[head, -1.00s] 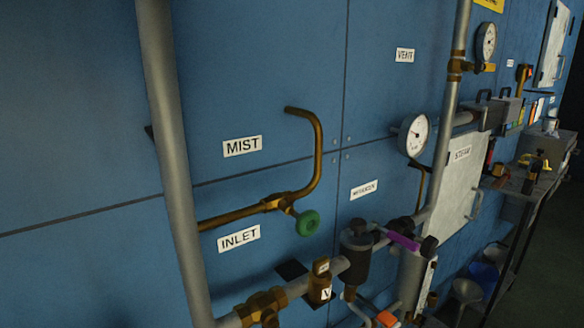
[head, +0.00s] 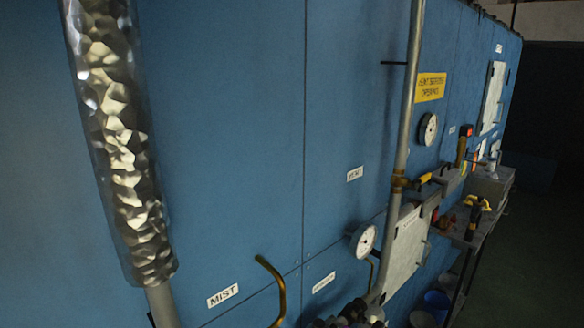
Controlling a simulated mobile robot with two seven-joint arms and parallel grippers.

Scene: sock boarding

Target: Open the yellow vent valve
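A brass valve body (head: 399,183) sits on the thin vertical grey pipe right of centre. A short yellow lever (head: 425,178) appears to belong to it and points right, across the pipe's line. A small white label, probably VENT (head: 355,174), is on the blue wall to its left. A yellow sign (head: 430,87) about venting before opening is above, right of the pipe. Neither of my grippers is in view.
A foil-wrapped pipe (head: 115,140) stands close at left. A gauge (head: 363,240) and a pale door (head: 405,250) lie below the valve. A shelf (head: 490,230) at right holds a yellow-and-black item (head: 475,215). Buckets (head: 437,302) stand under it. The floor at far right is dark and open.

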